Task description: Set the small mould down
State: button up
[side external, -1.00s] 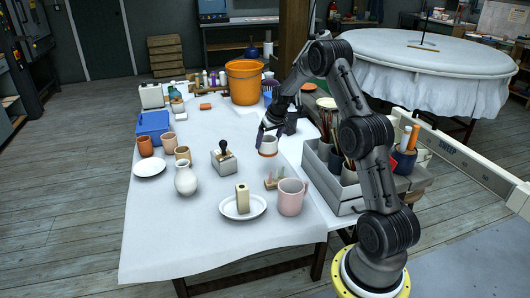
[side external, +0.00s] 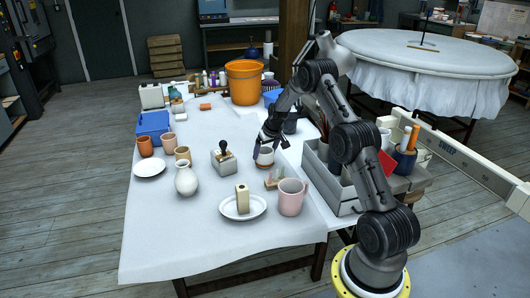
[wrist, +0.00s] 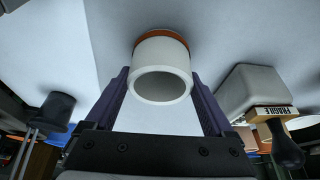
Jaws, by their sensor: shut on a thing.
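The small mould (side external: 265,158) is a short white cup-like cylinder with an orange-brown band at its lower end. It also shows in the wrist view (wrist: 163,68), with its open rim facing the camera. My gripper (side external: 265,150) is shut on it, with one dark finger on each side. It is at or just above the white table cloth (side external: 190,245); I cannot tell whether its base touches. In the wrist view my fingers (wrist: 162,98) flank the mould.
A grey block with a black-knobbed stamp (side external: 223,160) stands close to the left of the mould. A pink mug (side external: 291,197) and a white plate (side external: 233,213) holding an upright block are nearer the camera. A grey crate (side external: 325,185) stands at right. The front-left cloth is clear.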

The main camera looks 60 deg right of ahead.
jog(key=o, duration=1.3)
jog(key=shift+f, duration=0.1)
jog(key=shift+o, duration=0.2)
jog(key=shift+r, duration=0.4)
jog(key=v, duration=1.2)
jog(key=s+a+r+n, duration=0.1)
jog(key=s+a+r, duration=0.2)
jog(key=a+r, duration=0.35)
jog(key=s+a+r+n+t+y, duration=0.15)
jog(key=a+r, duration=0.25)
jog(key=a, duration=0.6)
jog(key=s+a+r+n+g+h, duration=0.1)
jog(key=s+a+r, duration=0.2)
jog(key=a+r, duration=0.35)
jog(key=s+a+f+n+y, duration=0.1)
jog(key=s+a, duration=0.6)
jog(key=s, duration=0.2)
jog(key=s+a+f+n+t+y, duration=0.1)
jog(key=s+a+n, duration=0.1)
jog(key=s+a, duration=0.5)
jog(key=s, duration=0.3)
jog(key=shift+s+f, duration=0.15)
jog(key=shift+f, duration=0.2)
